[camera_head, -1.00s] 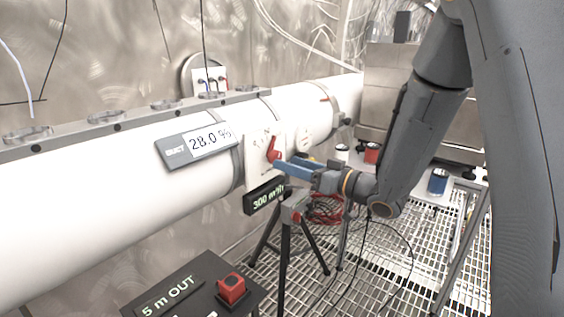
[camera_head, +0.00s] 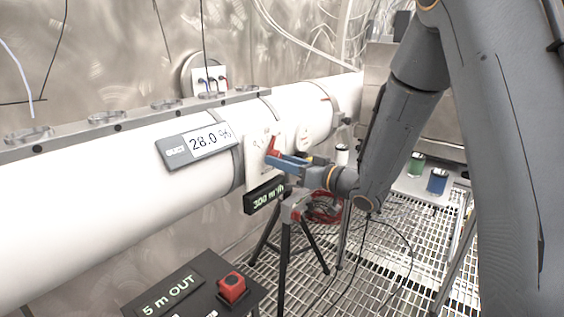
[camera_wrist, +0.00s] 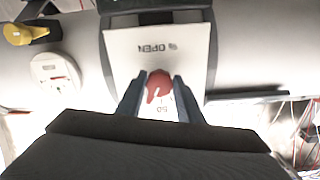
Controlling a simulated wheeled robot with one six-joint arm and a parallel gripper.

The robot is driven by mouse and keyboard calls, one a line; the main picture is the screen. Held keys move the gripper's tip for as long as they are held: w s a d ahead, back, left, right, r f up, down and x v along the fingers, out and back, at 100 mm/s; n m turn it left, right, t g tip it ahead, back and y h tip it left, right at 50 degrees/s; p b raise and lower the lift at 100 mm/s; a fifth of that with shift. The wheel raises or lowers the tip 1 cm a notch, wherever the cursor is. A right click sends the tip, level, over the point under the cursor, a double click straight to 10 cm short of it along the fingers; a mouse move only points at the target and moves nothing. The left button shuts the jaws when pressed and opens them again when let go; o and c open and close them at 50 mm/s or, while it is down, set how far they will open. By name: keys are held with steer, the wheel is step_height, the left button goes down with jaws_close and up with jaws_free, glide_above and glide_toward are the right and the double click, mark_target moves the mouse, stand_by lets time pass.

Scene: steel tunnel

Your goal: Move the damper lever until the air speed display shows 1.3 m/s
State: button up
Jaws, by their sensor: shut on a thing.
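The red damper lever (camera_head: 271,147) sits on a pale plate (camera_head: 255,160) on the side of the white duct. My gripper (camera_head: 276,161) is at the lever, its blue fingers covering the lever's lower part. In the wrist view the red lever (camera_wrist: 158,84) is between the two fingertips (camera_wrist: 158,98), and my gripper is shut on it. "OPEN" and "50" show upside down on the plate there. A black display (camera_head: 266,195) below the plate appears to read 300 m³/h. I see no m/s reading.
A tripod (camera_head: 287,232) stands below the plate on the grating floor. A black box with a red button (camera_head: 232,287) is at the front. Green (camera_head: 416,164) and blue (camera_head: 437,181) cans stand at right. A yellow knob (camera_wrist: 18,33) shows beside the plate.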

steer(key=shift+n, duration=0.8)
steer(key=o, duration=1.1)
steer(key=shift+c, duration=0.2)
steer(key=b+v, duration=0.1)
steer(key=v, duration=0.7)
steer(key=shift+a, duration=0.1)
